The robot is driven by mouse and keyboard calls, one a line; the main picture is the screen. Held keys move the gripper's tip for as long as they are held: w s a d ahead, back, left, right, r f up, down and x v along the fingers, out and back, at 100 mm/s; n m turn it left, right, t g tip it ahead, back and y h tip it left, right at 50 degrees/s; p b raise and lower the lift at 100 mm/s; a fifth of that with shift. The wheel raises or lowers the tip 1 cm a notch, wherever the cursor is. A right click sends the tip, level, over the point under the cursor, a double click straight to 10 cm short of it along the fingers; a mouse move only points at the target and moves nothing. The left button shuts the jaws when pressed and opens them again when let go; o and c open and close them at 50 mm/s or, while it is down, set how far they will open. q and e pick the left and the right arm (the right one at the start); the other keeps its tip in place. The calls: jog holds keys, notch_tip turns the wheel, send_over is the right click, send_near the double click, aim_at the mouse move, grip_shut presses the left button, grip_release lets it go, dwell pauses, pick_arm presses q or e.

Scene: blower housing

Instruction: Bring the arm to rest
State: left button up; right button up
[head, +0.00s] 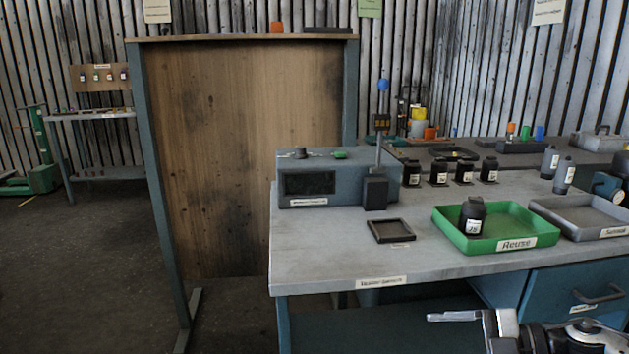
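My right gripper (460,318) is at the bottom right, low in front of the workbench (330,255). Its metal finger points left, and nothing shows in it. I cannot tell how far apart its fingers are. Part of my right arm is cut off by the lower edge. My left gripper is not in view. A black bottle (472,216) stands upright in the green tray labelled Reuse (513,244), well above and apart from my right gripper.
A grey tray (580,234) lies right of the green one. A blue-grey instrument (340,180) and a small dark square tray (391,230) sit on the bench. Several black bottles (438,173) stand behind. A drawer handle (597,295) is near my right arm. A wooden panel (240,150) stands left.

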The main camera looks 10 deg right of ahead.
jog(key=s+a+f+m+t+h+p, duration=0.1)
jog(key=s+a+f+m+h, duration=0.3)
jog(key=a+m, duration=0.4)
jog(key=s+a+f+m+t+h+p, duration=0.1)
jog(key=s+a+f+m+h+p, duration=0.1)
jog(key=s+a+f+m+h, duration=0.2)
jog(key=s+a+f+m, duration=0.3)
jog(key=a+m, duration=0.1)
jog(key=m, duration=0.3)
jog(key=shift+a+t+h+p, duration=0.3)
jog(key=shift+a+h+p, duration=0.1)
